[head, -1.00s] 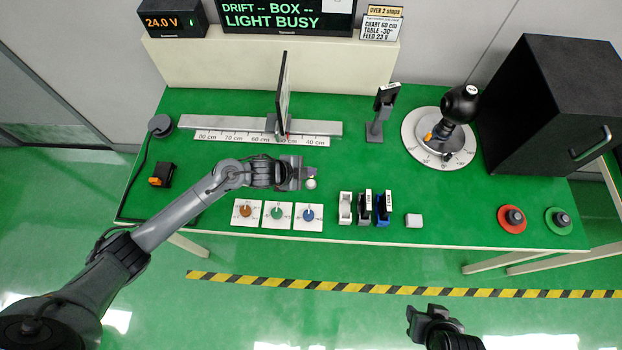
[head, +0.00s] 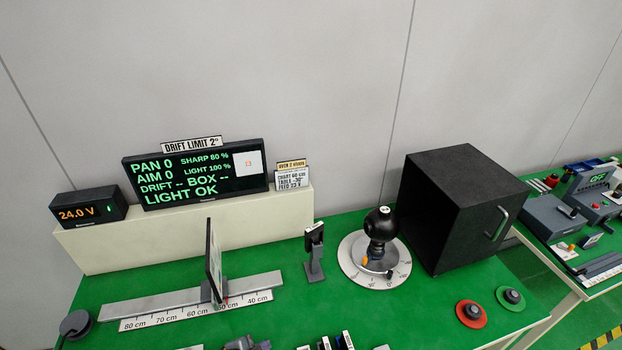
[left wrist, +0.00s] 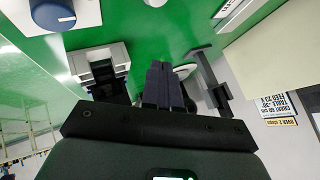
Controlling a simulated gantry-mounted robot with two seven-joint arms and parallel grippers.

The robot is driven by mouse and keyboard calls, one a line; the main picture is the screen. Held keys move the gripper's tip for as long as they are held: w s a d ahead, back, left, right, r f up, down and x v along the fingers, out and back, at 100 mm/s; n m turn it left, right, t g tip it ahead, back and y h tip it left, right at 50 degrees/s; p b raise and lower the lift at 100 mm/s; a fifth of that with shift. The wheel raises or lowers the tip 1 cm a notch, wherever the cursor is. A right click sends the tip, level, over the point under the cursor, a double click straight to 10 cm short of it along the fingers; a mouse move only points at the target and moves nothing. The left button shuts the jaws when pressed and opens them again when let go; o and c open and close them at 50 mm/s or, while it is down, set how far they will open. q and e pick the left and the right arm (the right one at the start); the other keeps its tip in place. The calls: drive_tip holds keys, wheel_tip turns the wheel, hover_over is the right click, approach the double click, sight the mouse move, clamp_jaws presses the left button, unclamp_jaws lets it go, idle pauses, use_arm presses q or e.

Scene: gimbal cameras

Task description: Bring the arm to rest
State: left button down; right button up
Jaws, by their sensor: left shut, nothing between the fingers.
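My left gripper (head: 247,344) shows only in part at the bottom edge of the head view, in front of the ruler rail; most of its arm is out of frame. In the left wrist view its dark fingers (left wrist: 165,86) are together, with nothing between them. They point over the green bench top, and I cannot tell their height above it. My right gripper is in neither current view.
On the green bench (head: 380,325) stand an upright panel (head: 213,262) on a rail, a dark post (head: 314,252), a ball-shaped camera (head: 381,224) on a dial and a black box (head: 455,210). The display (head: 195,172) reads "LIGHT OK". The wrist view shows a blue knob (left wrist: 53,14).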

use_arm(q)
drive_tip(key=s+a+r+n+g+y, duration=0.2)
drive_tip(key=s+a+r+n, duration=0.3)
drive_tip(key=s, duration=0.7)
drive_tip(key=s+a+r+n+g+y, duration=0.1)
drive_tip(key=s+a+n+g+y, duration=0.1)
drive_tip(key=s+n, duration=0.85)
wheel_tip(320, 180, up, 24)
drive_tip(key=s+m+p, duration=0.2)
drive_tip(key=m+p, duration=0.1)
drive_tip(key=p, duration=2.1)
drive_tip(key=shift+r, duration=0.1)
wheel_tip(320, 180, down, 52)
drive_tip(key=b, duration=5.2)
